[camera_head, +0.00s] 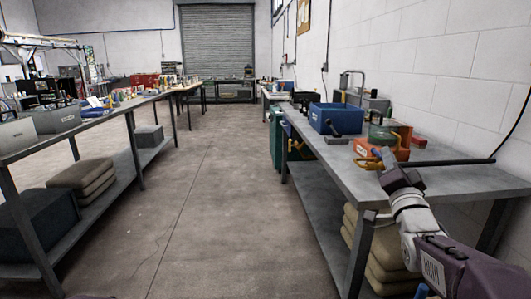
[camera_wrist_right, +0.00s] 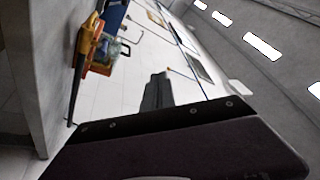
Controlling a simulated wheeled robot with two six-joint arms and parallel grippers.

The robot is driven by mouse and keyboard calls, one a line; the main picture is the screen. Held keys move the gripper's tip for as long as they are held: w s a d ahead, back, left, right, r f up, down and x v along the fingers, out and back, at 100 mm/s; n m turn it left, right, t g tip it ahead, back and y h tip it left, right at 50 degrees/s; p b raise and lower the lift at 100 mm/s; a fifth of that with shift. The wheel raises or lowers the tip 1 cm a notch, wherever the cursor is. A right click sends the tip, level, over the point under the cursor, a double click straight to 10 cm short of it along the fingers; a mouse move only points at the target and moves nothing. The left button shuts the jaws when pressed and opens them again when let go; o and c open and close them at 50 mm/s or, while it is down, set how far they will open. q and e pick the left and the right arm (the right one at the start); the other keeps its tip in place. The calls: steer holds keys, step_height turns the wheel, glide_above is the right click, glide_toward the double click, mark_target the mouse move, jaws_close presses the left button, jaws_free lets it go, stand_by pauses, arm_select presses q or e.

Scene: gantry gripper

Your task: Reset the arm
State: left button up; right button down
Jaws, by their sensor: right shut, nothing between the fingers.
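My right arm comes in from the lower right in the head view. Its gripper (camera_head: 386,160) is over the near end of the right workbench (camera_head: 345,173), close to an orange tool box (camera_head: 372,148). In the right wrist view the shut fingers of my right gripper (camera_wrist_right: 157,92) show dark, with nothing between them. That view is turned on its side, with the orange box (camera_wrist_right: 88,45) at its left. I cannot tell whether the gripper touches the box. My left gripper is in neither view.
A blue bin (camera_head: 335,118) stands on the right bench behind the orange box. A dark bar (camera_head: 460,162) lies across the bench. Stacked sacks (camera_head: 380,262) sit underneath. A long left bench (camera_head: 75,127) holds grey boxes. The concrete aisle (camera_head: 215,190) between the benches is clear.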

steer(key=s+a+f+n+g+y, duration=0.1)
steer(key=s+a+f+g, duration=0.2)
steer(key=f, duration=0.7)
steer(key=s+a+f+n+g+y, duration=0.15)
steer(key=a+f+g, duration=0.3)
steer(key=f, duration=0.45)
steer(key=s+a+f+n+g+y, duration=0.1)
steer(key=a+f+n+g, duration=0.2)
steer(key=f, duration=0.7)
steer(key=s+a+f+n+g, duration=0.1)
steer(key=s+f+n+g, duration=0.1)
steer(key=s+f+g, duration=0.6)
steer(key=s+a+f+n+g, duration=0.15)
steer(key=s+f, duration=0.45)
steer(key=s, duration=0.6)
step_height(320, 180, up, 32)
steer(key=s+n+p, duration=0.1)
steer(key=p, duration=3)
steer(key=shift+d+f+n, duration=0.2)
steer(key=shift+d+n, duration=0.15)
steer(key=shift+n, duration=0.05)
